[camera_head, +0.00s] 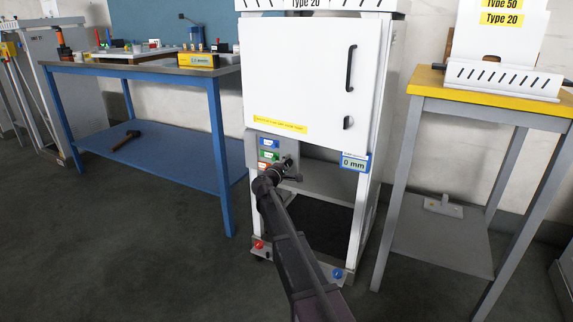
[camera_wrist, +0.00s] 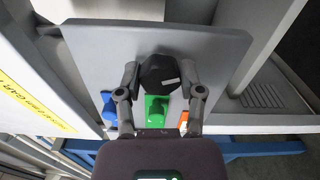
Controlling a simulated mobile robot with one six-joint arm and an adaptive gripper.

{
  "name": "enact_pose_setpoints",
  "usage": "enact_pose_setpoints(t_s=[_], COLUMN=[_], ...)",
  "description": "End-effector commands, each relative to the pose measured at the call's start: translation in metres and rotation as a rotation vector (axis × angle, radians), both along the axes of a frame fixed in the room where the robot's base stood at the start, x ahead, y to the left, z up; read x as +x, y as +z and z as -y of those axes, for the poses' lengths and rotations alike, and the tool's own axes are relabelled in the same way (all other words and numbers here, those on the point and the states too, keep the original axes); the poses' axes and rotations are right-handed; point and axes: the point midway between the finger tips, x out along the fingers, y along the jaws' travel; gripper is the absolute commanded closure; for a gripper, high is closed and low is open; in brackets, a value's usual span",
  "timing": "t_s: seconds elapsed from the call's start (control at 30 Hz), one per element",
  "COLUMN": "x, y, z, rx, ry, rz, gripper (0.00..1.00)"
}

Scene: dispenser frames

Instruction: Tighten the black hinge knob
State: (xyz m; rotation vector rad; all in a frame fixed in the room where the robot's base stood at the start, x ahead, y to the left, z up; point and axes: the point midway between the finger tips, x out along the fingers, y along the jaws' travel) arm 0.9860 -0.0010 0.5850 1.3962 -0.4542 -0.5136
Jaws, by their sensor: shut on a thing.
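The black knob (camera_wrist: 160,72) shows in the wrist view as a dark faceted grip with a small light mark, on a grey panel (camera_wrist: 90,45). My gripper (camera_wrist: 159,82) has one finger on each side of the knob and is shut on it. In the head view my gripper (camera_head: 286,170) reaches up to the panel under the white cabinet door (camera_head: 300,80). There the knob is mostly hidden by the gripper. How tight the knob is cannot be told.
Blue, green (camera_head: 268,155) and orange tags sit on the panel beside my gripper. A 0 mm display (camera_head: 354,162) is to its right. A blue workbench (camera_head: 160,150) stands left and a yellow-topped table (camera_head: 490,102) right. Dark floor (camera_head: 150,250) in front is clear.

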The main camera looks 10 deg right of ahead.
Motion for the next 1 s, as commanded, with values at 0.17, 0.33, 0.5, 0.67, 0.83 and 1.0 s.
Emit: enact_pose_setpoints(t_s=[0.17,0.33,0.5,0.67,0.83,1.0], x=[0.0036,0.0036,0.0036,0.0034,0.0033,0.0031], y=[0.0005,0.0005,0.0004,0.0004,0.0003,0.0003], z=[-0.0018,-0.0018,-0.0018,-0.0018,-0.0019,-0.0018], rx=[0.125,0.222,0.287,0.316,0.324,0.325], ry=[0.007,0.007,0.007,0.007,0.007,0.006], rz=[0.092,0.162,0.209,0.23,0.236,0.235], gripper=[0.98,0.98,0.98,0.98,0.98,0.98])
